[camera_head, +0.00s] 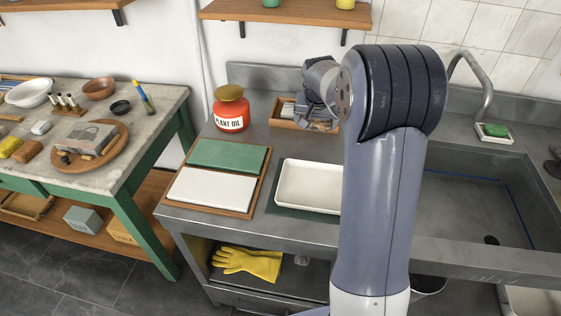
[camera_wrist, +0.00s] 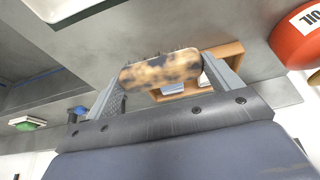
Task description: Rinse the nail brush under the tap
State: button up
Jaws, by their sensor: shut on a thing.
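My gripper (camera_wrist: 163,70) is shut on a tan, dark-mottled block that I take to be the nail brush (camera_wrist: 158,71). It lies crosswise between the two fingers. In the head view my gripper (camera_head: 320,117) is over the wooden tray (camera_head: 282,124) at the back of the counter, and my arm hides most of it. I cannot make out the brush there. The tray also shows behind the brush in the wrist view (camera_wrist: 236,50). The curved grey tap (camera_head: 486,82) stands at the right, behind the sink basin (camera_head: 465,205), whose left part my arm hides.
A red plant oil jar (camera_head: 231,110) stands left of the wooden tray. A white tray (camera_head: 306,186) and green and white slabs (camera_head: 228,155) lie in front. A green-topped pad (camera_head: 494,131) sits on the sink's back ledge. The visible basin floor is mostly bare.

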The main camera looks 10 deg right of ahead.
aim_at(313, 125)
jog(key=shift+w+a+f, duration=0.1)
jog(key=shift+w+f, duration=0.05)
jog(key=shift+w, duration=0.45)
notch_tip(313, 125, down, 10)
jog(key=shift+w+r+p, duration=0.1)
jog(key=shift+p, duration=0.65)
jog(key=shift+f, duration=0.2)
jog(key=o, duration=0.7)
jog(key=shift+r, duration=0.1)
jog(key=shift+r, duration=0.1)
jog(key=shift+r, duration=0.15)
jog(key=b+v, duration=0.1)
jog(key=v, duration=1)
jog(key=shift+r, duration=0.35)
